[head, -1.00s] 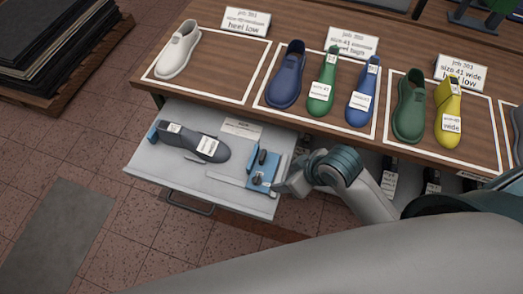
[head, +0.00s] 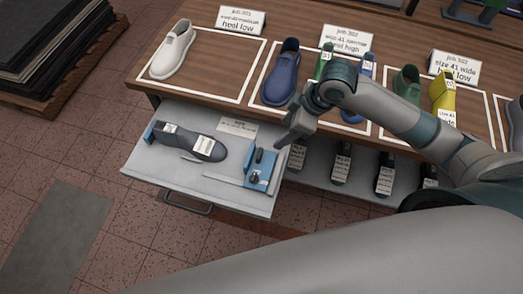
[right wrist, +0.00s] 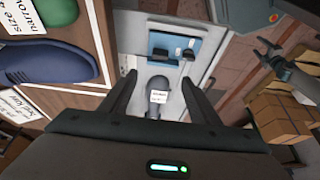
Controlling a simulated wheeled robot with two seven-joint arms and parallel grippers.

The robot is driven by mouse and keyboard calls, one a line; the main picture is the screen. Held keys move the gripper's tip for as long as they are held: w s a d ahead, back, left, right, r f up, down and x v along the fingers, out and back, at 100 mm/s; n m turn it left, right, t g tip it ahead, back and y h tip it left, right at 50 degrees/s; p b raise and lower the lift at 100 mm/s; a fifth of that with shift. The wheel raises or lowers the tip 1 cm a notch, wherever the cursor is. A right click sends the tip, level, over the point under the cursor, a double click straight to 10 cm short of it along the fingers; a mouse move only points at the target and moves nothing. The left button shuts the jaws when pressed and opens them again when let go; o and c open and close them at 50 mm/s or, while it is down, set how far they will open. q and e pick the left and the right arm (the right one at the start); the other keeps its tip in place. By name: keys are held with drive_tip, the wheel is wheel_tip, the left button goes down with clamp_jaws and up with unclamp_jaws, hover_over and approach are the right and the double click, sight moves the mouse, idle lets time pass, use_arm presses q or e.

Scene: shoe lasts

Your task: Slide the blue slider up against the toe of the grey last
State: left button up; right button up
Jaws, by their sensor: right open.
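The grey last (head: 205,147) lies in the open drawer, its rounded toe pointing right, with white labels on top. The blue slider (head: 262,172) is right of it in the drawer, with dark upright parts on it; a gap separates it from the toe. My right gripper (head: 284,137) is above the drawer's right rear side, close to the slider and touching nothing that I can see. In the right wrist view it (right wrist: 160,88) is open and empty, with the last (right wrist: 158,84) and the slider (right wrist: 170,48) beyond the fingers. What seems to be my left gripper (right wrist: 264,48) shows small at right.
A pale bar lies in the drawer (head: 150,170) left of the slider. A tabletop with coloured lasts, such as a dark blue one (head: 281,75), and label cards stands behind. Several labelled lasts (head: 341,163) sit on a shelf below, right of the drawer.

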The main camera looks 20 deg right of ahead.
sight(260, 153)
drive_tip(key=shift+f, duration=0.1)
drive_tip(key=p+x, duration=0.4)
drive_tip(key=x, duration=1.3)
drive_tip(key=shift+w+a, duration=0.1)
drive_tip(key=shift+a, duration=0.05)
